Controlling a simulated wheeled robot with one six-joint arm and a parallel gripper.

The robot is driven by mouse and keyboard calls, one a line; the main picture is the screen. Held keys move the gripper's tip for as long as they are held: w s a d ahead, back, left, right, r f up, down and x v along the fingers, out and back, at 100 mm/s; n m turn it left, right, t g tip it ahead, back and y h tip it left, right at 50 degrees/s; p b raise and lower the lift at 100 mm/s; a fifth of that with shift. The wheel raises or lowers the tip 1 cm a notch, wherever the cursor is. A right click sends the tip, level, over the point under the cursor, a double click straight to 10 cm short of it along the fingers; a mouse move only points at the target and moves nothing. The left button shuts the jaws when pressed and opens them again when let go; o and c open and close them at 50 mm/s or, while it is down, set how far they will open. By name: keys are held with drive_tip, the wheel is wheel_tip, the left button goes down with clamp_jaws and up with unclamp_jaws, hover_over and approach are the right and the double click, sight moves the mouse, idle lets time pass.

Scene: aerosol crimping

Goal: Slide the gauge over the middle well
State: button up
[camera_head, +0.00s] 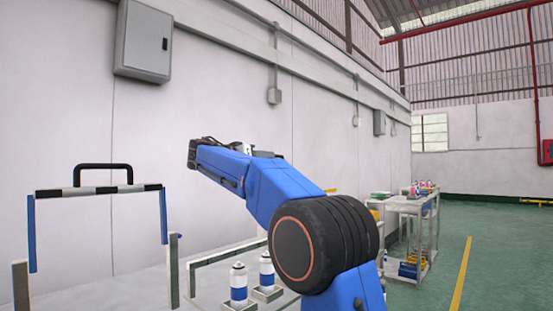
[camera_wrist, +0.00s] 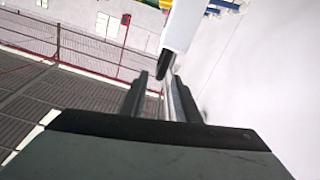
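A bar with black and white stripes (camera_head: 97,190), a black handle on top and blue legs at both ends, is at the left in the head view; it looks like the gauge. Two cans with white tops and blue bands, a nearer can (camera_head: 238,286) and a farther can (camera_head: 266,272), stand upright in low square holders. I cannot tell which well is the middle one; my arm hides part of that area. My gripper (camera_head: 193,153) is raised to the right of the striped bar, apart from it. In the wrist view, my gripper's fingers (camera_wrist: 160,90) stand apart, with nothing clearly held.
Grey posts, a left post (camera_head: 20,286) and a right post (camera_head: 173,270), rise near the striped bar. A grey frame (camera_head: 222,256) stands behind the cans. A wall box (camera_head: 144,42) hangs above. A shelf cart (camera_head: 409,208) stands at the right, with open green floor (camera_head: 500,265) beyond.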

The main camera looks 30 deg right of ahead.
sight(277, 157)
drive_tip(key=x, duration=0.7)
drive_tip(key=shift+w+d, duration=0.1)
drive_tip(key=shift+d, duration=0.25)
drive_tip(key=shift+c, duration=0.5)
clamp_jaws()
